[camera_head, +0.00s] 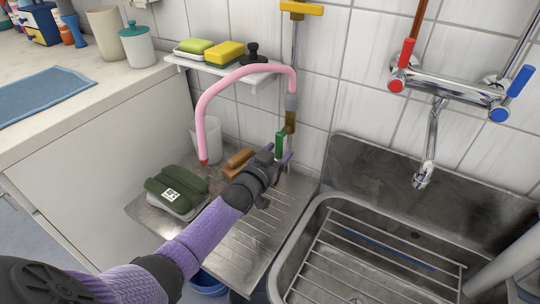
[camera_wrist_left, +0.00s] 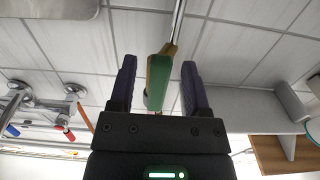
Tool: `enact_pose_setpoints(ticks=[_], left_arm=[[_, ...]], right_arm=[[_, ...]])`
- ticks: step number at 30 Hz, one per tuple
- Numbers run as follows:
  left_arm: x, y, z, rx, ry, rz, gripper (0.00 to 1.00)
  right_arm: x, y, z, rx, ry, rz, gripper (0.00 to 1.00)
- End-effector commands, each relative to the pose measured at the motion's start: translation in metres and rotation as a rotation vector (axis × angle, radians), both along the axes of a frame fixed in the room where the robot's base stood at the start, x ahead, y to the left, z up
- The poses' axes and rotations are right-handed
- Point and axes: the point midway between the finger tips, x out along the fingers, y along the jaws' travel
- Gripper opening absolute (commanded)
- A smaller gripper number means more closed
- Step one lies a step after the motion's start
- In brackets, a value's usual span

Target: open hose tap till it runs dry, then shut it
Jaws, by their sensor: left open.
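The hose tap has a brass body (camera_head: 291,121) and a green handle (camera_head: 281,144), low on the wall pipe. A pink hose (camera_head: 252,69) arches from it to the left and ends in a red tip above the metal drainboard (camera_head: 265,222). I see no water at its end. My left gripper (camera_head: 278,156) is open at the green handle. In the left wrist view the handle (camera_wrist_left: 157,78) stands between the two spread fingers (camera_wrist_left: 159,68), with visible gaps on both sides. My right gripper is not in view.
A shelf (camera_head: 225,69) with sponges hangs above. A sink (camera_head: 375,262) with a rack and a red-and-blue-handled mixer (camera_head: 445,83) are at right.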

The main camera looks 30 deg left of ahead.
Motion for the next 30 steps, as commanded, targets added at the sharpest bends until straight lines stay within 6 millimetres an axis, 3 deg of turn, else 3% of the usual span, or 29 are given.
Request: enact_pose_setpoints(ticks=[1, 3, 11, 30], left_arm=[[-0.013, -0.001, 0.009, -0.002, -0.002, 0.000, 0.62], [-0.029, -0.001, 0.010, 0.000, -0.002, 0.001, 0.62], [-0.071, -0.004, 0.004, 0.000, -0.001, 0.000, 0.62], [-0.076, -0.004, 0.001, 0.001, 0.000, 0.001, 0.62]], right_arm=[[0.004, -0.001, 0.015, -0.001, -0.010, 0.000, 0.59], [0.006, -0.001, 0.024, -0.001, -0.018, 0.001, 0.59], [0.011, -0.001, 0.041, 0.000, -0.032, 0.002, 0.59], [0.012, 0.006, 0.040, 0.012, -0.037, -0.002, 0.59]])
